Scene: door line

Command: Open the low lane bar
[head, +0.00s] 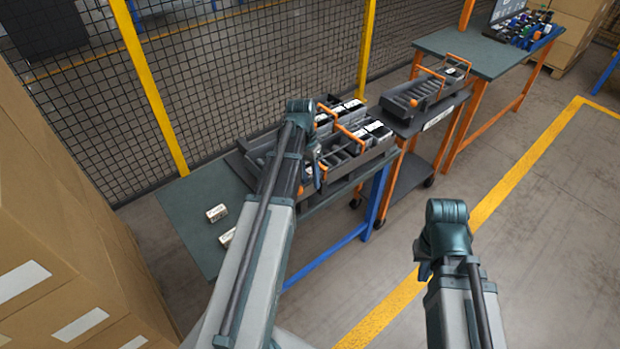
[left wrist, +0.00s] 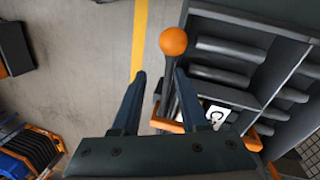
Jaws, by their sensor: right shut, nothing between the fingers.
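In the head view, a grey lane rack (head: 362,163) stands on the near table. An orange bar (head: 349,132) stands up over its lanes, and a lower orange piece (head: 323,171) shows beside my left gripper (head: 312,165). In the left wrist view, a dark lever with an orange ball knob (left wrist: 173,40) rises between the fingers of my left gripper (left wrist: 160,75). These fingers are apart, one on each side of the lever. An orange bar (left wrist: 165,125) shows behind them, partly hidden. My right gripper (head: 425,270) is empty, low at the right, its fingertips mostly hidden.
A cart (head: 424,168) with a second lane rack (head: 420,100) stands beyond the table. A farther table (head: 465,50) holds coloured items. Two small white boxes lie on the near table top (head: 190,205). A mesh fence (head: 230,90) runs behind; cartons (head: 60,230) stack at left. Floor at right is clear.

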